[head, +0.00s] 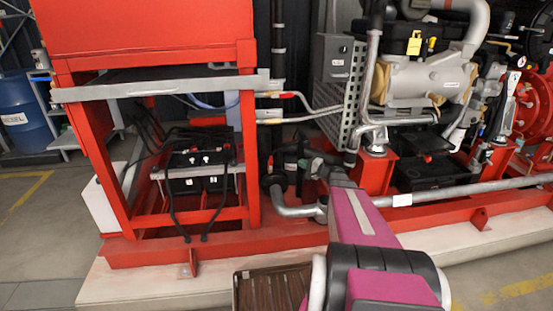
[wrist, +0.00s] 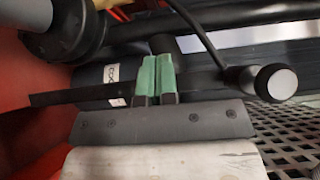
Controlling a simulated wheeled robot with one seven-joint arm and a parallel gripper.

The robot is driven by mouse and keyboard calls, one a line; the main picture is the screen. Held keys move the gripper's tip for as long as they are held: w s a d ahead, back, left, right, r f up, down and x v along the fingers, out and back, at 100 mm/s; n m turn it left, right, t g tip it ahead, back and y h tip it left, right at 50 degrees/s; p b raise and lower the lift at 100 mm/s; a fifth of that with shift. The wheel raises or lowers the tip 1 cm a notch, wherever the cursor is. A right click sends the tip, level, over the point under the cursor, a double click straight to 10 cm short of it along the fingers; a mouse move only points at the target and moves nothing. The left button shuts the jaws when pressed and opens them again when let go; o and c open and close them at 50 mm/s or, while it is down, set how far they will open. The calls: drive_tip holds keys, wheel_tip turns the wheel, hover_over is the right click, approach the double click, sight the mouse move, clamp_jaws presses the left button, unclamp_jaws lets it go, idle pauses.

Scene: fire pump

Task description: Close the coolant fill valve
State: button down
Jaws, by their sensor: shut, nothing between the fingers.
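My gripper (wrist: 155,78) shows in the wrist view with its two green-tipped fingers together and nothing between them. Just behind and left of the fingertips is a dark cylindrical fitting with a white label (wrist: 112,73) that starts "COO"; the rest is hidden. I take this to be at the coolant fill valve. The valve's handle and its position cannot be made out. In the head view my gripper is mostly hidden at the end of my purple arm, among dark pipes (head: 277,180) left of the engine. I cannot tell whether the fingers touch the fitting.
A dark rod with a silver-ended knob (wrist: 275,83) is close right of my fingers. A perforated plate (wrist: 285,125) lies at lower right. A red frame (head: 250,140) holds black batteries (head: 200,165). A grey pipe (head: 470,190) runs along the skid at right.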

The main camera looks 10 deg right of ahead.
sight(271, 163)
drive_tip(key=s+a+x, duration=0.2)
drive_tip(key=x, duration=1.1)
drive_tip(key=shift+s+a, duration=0.1)
idle(0.4)
drive_tip(key=a+n+g+h, duration=0.3)
drive_tip(key=a+n+h, duration=0.2)
drive_tip(key=a+h, duration=0.1)
drive_tip(key=shift+a, duration=0.2)
idle(0.6)
drive_tip(key=shift+a, duration=0.15)
